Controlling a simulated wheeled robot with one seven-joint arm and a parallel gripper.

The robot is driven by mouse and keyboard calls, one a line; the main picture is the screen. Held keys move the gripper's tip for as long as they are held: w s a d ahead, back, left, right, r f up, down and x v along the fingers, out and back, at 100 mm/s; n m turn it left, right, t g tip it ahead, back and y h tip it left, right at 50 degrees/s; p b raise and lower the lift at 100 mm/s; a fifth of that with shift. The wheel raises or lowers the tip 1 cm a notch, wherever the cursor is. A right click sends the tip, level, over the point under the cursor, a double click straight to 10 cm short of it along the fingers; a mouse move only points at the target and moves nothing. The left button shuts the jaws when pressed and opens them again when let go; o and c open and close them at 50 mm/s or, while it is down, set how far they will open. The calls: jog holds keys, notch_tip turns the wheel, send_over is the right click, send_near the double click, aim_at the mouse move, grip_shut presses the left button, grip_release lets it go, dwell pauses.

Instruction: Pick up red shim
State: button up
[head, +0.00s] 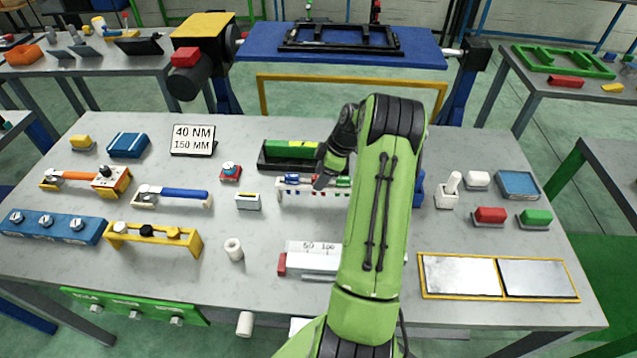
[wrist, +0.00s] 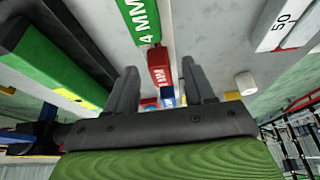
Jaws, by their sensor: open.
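The red shim (wrist: 160,70) shows in the wrist view as a narrow red bar with white lettering. It appears between the two fingers of my gripper (wrist: 162,76), which are apart, with space on either side of the bar. The green 4 MM shim (wrist: 141,20) lies just above it in that view, and a blue piece (wrist: 167,97) lies below it. In the head view, my gripper (head: 321,182) is over a white rack (head: 285,190) holding small coloured pieces. My arm hides part of the rack, and I cannot tell the red shim apart there.
A black tray with a green block (head: 290,149) sits just behind the rack. A white block marked 50 and 100 (head: 312,247) lies in front. A small white box (head: 247,202) is to the left. The grey tabletop (head: 370,330) has bare room between several objects.

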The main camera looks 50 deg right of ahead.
jog(key=shift+s+r, duration=0.1)
jog(key=shift+s, duration=0.05)
jog(key=shift+c, duration=1.1)
grip_shut()
